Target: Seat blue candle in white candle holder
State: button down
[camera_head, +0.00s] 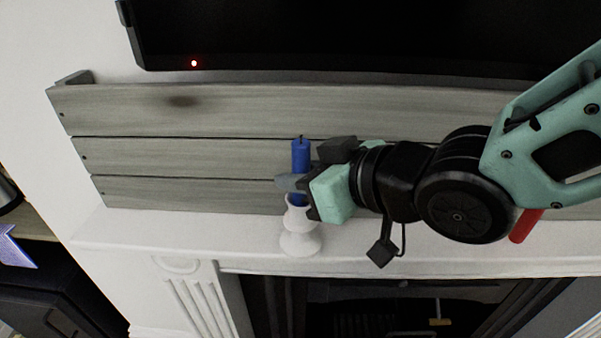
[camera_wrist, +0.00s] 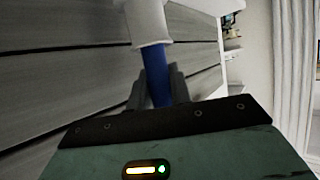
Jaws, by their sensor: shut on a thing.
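The blue candle (camera_head: 300,153) stands upright over the white candle holder (camera_head: 299,238) on the white mantel. My gripper (camera_head: 292,184) reaches in from the right and is shut on the lower part of the candle. In the wrist view the candle (camera_wrist: 159,88) lies between the grey fingers (camera_wrist: 161,86). It meets the rim of the holder (camera_wrist: 149,22) there, with no gap visible. The candle's lower end is hidden, so I cannot tell how deep it sits.
Grey wooden boards (camera_head: 190,155) stand along the wall behind the holder, below a black screen (camera_head: 340,35). A red object (camera_head: 525,226) shows partly behind my arm at the right. The mantel (camera_head: 150,228) is clear left of the holder. A dark fireplace opening (camera_head: 370,305) is below.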

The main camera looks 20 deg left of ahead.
jog(key=shift+f+b, duration=0.45)
jog(key=shift+f, duration=0.1)
jog(key=c, duration=1.2)
grip_release()
jog(key=shift+r, duration=0.15)
